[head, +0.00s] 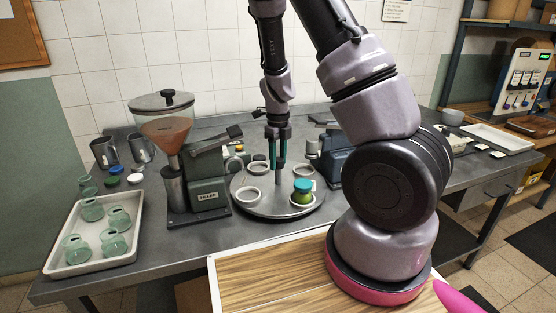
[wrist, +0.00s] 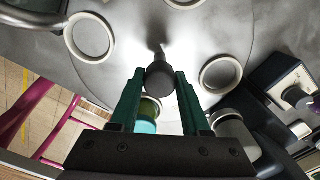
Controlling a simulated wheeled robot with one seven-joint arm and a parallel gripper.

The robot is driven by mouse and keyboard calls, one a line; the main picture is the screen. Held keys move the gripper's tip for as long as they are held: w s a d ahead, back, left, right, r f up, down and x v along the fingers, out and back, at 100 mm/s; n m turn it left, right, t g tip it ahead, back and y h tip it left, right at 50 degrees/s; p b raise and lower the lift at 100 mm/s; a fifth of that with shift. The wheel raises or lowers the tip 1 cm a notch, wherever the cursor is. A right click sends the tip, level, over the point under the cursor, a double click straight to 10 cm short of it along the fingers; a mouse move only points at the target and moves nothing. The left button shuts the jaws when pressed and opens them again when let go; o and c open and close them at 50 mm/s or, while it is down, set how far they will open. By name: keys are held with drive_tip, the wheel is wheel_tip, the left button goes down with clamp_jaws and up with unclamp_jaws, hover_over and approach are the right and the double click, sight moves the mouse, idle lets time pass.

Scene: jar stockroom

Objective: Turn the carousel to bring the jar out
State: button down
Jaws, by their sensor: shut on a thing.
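The carousel (head: 275,212) is a round grey turntable on the bench with several white ring seats around it and an upright post in the middle. The jar (head: 302,197), green with a teal lid, stands upright in the seat at the front right of the carousel. It also shows in the wrist view (wrist: 147,110), partly hidden behind a finger and the palm. My gripper (head: 278,160) points down over the carousel's middle. In the wrist view its green fingers are shut on the dark round knob (wrist: 160,78) atop the post. The other visible seats look empty.
A filler machine (head: 206,183) with a hopper stands close left of the carousel. A blue machine (head: 336,160) stands behind right, partly hidden by my arm. A white tray (head: 130,256) of green jars lies at left, with loose lids (head: 135,179) and metal cups (head: 142,149) behind it.

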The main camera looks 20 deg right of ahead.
drive_tip(key=shift+m, duration=1.8)
drive_tip(key=shift+c, duration=1.9)
unclamp_jaws()
drive_tip(key=shift+r, duration=0.1)
wheel_tip(320, 180, up, 11)
